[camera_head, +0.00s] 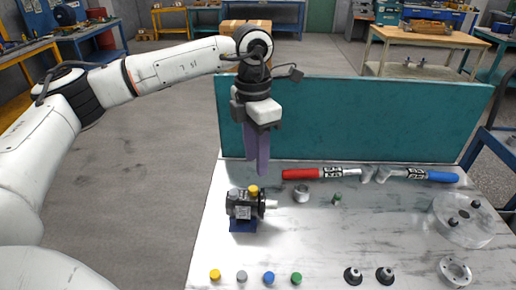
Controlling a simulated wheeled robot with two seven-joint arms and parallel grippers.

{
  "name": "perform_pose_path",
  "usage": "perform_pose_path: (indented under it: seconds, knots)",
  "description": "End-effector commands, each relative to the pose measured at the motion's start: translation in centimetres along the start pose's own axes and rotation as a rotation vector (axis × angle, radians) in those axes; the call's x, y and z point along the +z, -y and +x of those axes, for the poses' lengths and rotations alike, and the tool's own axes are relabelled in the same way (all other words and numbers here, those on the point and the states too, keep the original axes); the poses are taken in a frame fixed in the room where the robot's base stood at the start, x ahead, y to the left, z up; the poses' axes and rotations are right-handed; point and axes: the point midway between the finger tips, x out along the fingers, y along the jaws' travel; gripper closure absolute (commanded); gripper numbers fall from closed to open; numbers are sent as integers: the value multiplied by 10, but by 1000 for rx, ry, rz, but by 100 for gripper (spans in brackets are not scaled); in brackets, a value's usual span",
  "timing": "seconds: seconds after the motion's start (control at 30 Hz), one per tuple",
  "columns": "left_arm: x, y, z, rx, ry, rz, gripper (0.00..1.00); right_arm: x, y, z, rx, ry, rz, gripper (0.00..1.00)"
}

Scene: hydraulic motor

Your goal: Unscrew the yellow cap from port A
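The hydraulic motor (240,206) is a dark block on a blue base on the white tabletop. A yellow cap (253,190) sits on top of it, and a pale shaft (271,204) points right. My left gripper (258,170) points down from above, its purple fingers a little above the yellow cap and apart from it. The two fingers overlap in this view, so their gap cannot be judged. I see nothing held between them. Port markings are too small to read. My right gripper is not in view.
Yellow, grey, blue and green caps (268,278) line the front edge. A red-handled tool (318,173) and a blue-handled tool (418,175) lie before the teal panel (350,120). A clear disc (464,220) sits right. The table middle is mostly clear.

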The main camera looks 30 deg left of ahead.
Motion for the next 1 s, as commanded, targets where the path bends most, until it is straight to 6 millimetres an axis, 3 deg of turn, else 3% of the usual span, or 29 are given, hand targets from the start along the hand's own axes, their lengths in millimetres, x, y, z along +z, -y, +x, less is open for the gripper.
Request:
perform_pose_path:
  seconds: [0.27,0.8,1.0]
  knots:
    - [-6,-9,6,24,-20,-15,64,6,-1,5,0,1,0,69]
    - [-7,-9,67,21,-19,-13,64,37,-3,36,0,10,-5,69]
    - [-7,-9,84,21,-19,-12,64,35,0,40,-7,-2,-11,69]
